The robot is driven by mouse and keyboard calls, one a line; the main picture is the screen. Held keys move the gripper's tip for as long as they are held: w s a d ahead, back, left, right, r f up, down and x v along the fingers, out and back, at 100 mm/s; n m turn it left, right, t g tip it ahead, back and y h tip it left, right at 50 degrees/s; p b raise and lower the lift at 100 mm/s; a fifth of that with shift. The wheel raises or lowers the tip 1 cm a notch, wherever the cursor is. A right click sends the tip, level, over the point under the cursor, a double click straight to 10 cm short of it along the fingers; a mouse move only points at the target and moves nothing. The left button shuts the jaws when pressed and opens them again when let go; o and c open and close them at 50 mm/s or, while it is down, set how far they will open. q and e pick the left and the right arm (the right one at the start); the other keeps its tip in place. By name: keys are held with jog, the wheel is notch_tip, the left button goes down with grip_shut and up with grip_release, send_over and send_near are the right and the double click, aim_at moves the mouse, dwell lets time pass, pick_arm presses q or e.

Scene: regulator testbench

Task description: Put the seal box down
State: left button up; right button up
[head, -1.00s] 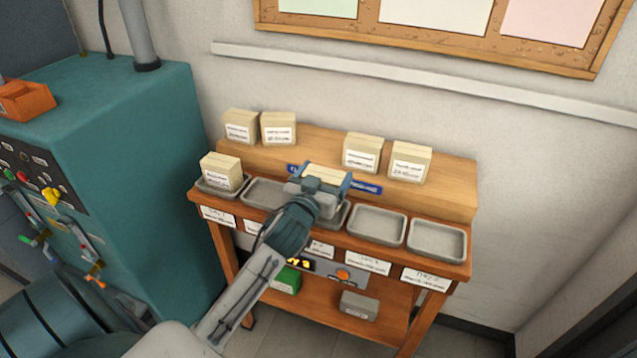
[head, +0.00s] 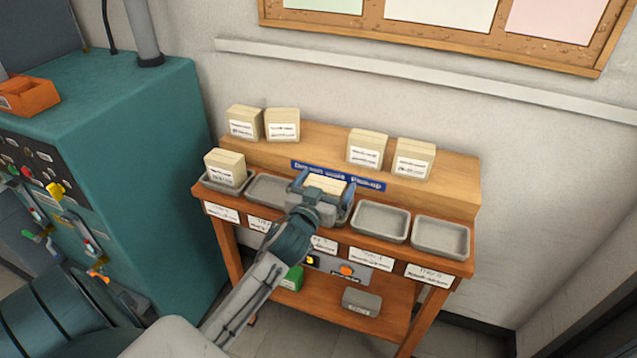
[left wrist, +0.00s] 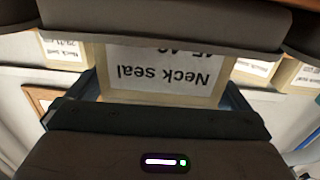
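A pale seal box (head: 326,183) is held between the two fingers of my left gripper (head: 325,187), over the middle of the row of grey trays. In the left wrist view the box (left wrist: 165,75) shows an upside-down label that reads "Neck seal", with blue finger edges at both its sides. The middle tray is mostly hidden behind my gripper and wrist, so I cannot tell whether the box touches its floor. My right gripper is not in view.
A similar box (head: 225,167) stands in the far-left tray. Several more boxes (head: 367,148) stand on the wooden back ledge (head: 450,198). Two trays to the right (head: 380,222) (head: 440,237) are empty. A teal cabinet (head: 150,130) stands left of the bench.

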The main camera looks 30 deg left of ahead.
pick_arm(q)
jog(key=shift+r, duration=0.2)
jog(key=shift+s+f, duration=0.1)
jog(key=shift+s, duration=0.1)
jog(key=s, duration=0.1)
jog(key=s+b, duration=0.1)
jog(key=s, duration=0.1)
jog(key=shift+s+d+f, duration=0.1)
jog(key=shift+s+d, duration=0.05)
jog(key=shift+d, duration=0.2)
jog(key=s+d+b, duration=0.1)
jog(key=s, duration=0.7)
jog(key=shift+d+r+b, duration=0.15)
jog(key=shift+r+b, duration=0.05)
jog(key=shift+b, duration=0.15)
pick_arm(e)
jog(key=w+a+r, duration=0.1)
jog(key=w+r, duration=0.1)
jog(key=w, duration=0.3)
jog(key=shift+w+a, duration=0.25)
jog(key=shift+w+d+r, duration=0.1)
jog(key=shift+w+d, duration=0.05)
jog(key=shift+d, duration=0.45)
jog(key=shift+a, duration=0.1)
